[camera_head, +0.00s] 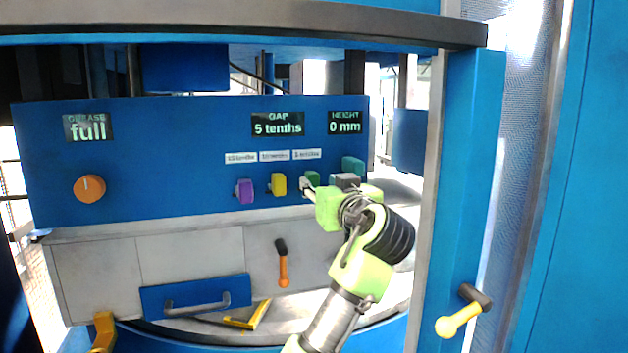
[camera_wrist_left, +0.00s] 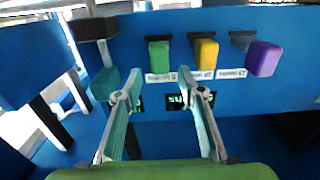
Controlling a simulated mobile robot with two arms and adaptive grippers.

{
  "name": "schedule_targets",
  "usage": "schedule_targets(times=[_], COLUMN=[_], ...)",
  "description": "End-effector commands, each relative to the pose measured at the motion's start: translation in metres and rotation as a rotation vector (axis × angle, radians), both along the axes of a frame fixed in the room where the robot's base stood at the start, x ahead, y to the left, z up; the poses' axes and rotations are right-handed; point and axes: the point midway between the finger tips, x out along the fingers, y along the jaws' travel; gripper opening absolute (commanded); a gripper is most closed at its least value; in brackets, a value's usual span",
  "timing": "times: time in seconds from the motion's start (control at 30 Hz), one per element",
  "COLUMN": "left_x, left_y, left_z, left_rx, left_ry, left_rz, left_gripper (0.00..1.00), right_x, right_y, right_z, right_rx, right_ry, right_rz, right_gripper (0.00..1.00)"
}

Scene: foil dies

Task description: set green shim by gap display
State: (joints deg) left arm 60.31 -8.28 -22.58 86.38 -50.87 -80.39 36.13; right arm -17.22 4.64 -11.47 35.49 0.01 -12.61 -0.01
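The green shim (camera_head: 312,177) sits on the blue panel below the label row, partly hidden by my gripper in the head view. It shows more clearly in the left wrist view (camera_wrist_left: 160,55). The yellow shim (camera_head: 279,183) and purple shim (camera_head: 244,191) stand to its left. The gap display (camera_head: 278,124) reads "5 tenths". My left gripper (camera_head: 307,188) is in front of the panel at the green shim. In the wrist view its fingers (camera_wrist_left: 159,72) are spread, with the green shim between the tips in the picture; contact cannot be told. My right gripper is not seen.
The grease display (camera_head: 88,128) reads "full" and the height display (camera_head: 345,122) "0 mm". An orange knob (camera_head: 89,188) is at the left. A blue post (camera_head: 470,200) stands to the right.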

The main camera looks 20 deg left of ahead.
Motion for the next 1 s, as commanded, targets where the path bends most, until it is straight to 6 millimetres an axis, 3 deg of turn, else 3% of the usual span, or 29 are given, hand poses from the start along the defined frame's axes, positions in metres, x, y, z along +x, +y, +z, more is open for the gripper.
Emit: schedule_targets(times=[0.23, 0.63, 0.77, 1.0], left_x=[-0.033, -0.041, -0.042, -0.056], left_y=[-0.023, -0.027, -0.028, -0.039], left_z=[0.000, 0.000, -0.001, -0.002], left_rx=[-0.001, 0.000, 0.022, 0.329], left_ry=[-0.001, 0.000, 0.015, 0.217], left_rz=[-0.002, 0.001, 0.000, 0.000], left_gripper=[0.36, 0.36, 0.02, 0.00], right_x=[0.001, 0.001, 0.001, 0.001], right_y=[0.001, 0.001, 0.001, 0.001], right_z=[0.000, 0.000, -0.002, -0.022], right_rx=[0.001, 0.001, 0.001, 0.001], right_ry=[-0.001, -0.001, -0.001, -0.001], right_rz=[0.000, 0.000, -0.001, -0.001], right_gripper=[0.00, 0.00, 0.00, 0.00])
